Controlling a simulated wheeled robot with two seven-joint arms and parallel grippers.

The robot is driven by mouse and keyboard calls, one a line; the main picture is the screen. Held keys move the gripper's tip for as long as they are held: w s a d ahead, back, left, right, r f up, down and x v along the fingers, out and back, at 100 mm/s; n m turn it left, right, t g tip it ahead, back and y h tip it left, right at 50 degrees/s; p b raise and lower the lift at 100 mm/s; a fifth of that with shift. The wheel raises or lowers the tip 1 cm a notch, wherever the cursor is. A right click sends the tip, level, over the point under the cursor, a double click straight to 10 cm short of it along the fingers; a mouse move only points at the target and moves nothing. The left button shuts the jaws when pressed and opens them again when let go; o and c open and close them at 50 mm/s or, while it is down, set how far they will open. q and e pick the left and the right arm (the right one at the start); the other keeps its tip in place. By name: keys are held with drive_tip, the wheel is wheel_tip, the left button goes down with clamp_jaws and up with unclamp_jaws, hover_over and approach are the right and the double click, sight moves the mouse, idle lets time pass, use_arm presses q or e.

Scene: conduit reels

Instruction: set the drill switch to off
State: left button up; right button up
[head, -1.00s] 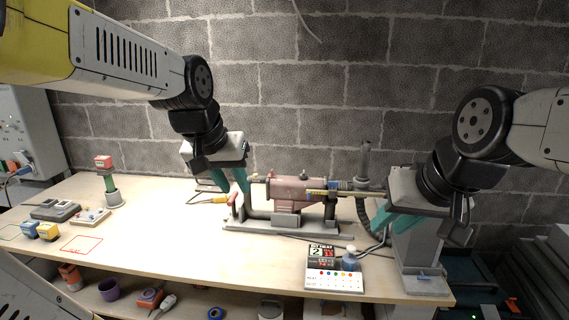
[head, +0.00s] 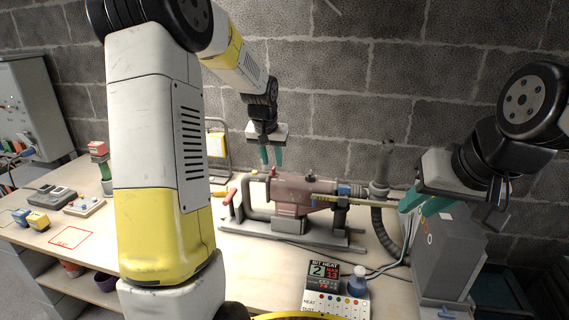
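The drill (head: 300,190) is a reddish-brown cylinder lying on a grey stand (head: 290,236) mid-bench, with a long bit or rod towards the right. A small dark knob (head: 310,174) sits on top of its body; I cannot tell whether it is the switch, or its setting. My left gripper (head: 271,156) points down above and behind the drill's left end. Its two teal fingers are apart with nothing between them, clear of the drill. My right gripper (head: 425,204) is right of the drill, near the grey hose; its teal fingers overlap in view, so their opening is unclear.
A red-handled lever (head: 229,202) rises at the stand's left end. A grey box (head: 455,255) is at right. My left arm hides part of the bench.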

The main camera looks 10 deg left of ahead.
sight(273, 168)
use_arm(q)
drive_tip(key=shift+x, duration=1.75)
drive_tip(key=shift+c, duration=0.2)
